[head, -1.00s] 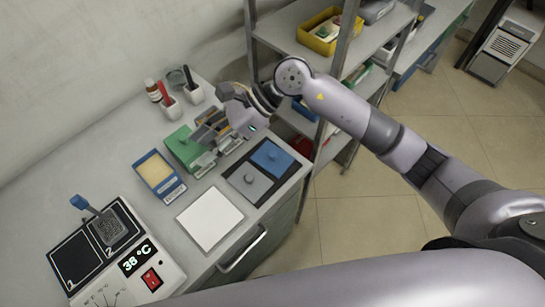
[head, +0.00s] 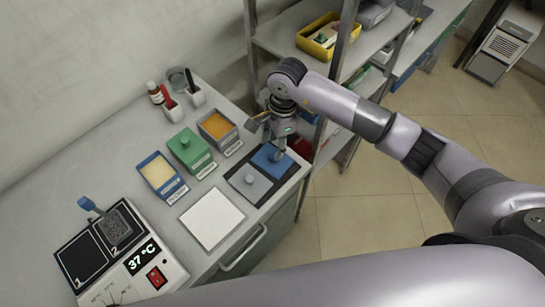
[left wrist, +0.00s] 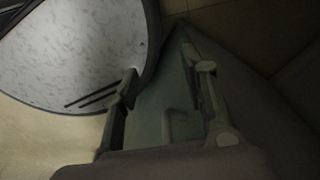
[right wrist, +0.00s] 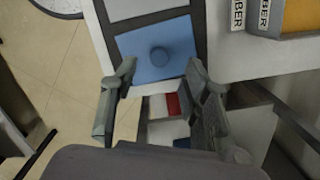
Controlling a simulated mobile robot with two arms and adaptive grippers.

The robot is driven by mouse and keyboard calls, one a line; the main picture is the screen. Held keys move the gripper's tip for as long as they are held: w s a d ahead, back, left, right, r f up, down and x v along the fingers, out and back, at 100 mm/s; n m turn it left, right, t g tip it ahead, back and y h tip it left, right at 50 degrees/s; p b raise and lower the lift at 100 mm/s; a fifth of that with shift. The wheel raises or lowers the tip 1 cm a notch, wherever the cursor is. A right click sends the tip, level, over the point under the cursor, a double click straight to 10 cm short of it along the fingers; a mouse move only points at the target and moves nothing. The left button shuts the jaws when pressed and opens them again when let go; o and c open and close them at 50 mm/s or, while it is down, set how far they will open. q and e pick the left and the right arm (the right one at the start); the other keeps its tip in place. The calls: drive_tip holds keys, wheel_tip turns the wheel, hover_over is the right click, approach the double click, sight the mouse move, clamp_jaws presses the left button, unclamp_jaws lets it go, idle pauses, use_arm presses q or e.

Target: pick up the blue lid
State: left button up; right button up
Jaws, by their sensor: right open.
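The blue lid (head: 268,160) lies flat on a dark mat (head: 281,180) at the right end of the counter, beside a grey lid (head: 249,181). In the right wrist view the blue lid (right wrist: 157,50) shows whole, with a round knob on top. My right gripper (head: 277,153) is open and points down over the lid's far right part. In the right wrist view its fingers (right wrist: 161,80) stand apart on either side of the lid's near edge, with nothing between them. My left gripper (left wrist: 160,85) shows only in the left wrist view, fingers apart and empty.
A green-lidded box (head: 191,150), an open orange-filled box (head: 217,127) and a blue box (head: 162,175) stand left of the mat. A white pad (head: 212,218) lies in front. A metal shelf rack (head: 350,60) stands close behind my right gripper.

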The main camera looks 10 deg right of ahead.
sight(273, 155)
drive_tip(key=f, duration=0.2)
drive_tip(key=f+p, duration=0.1)
drive_tip(key=shift+s+a+f, duration=0.1)
drive_tip(key=shift+a+f, duration=0.1)
drive_tip(key=shift+f, duration=0.6)
clamp_jaws()
drive_tip(key=shift+r, duration=0.15)
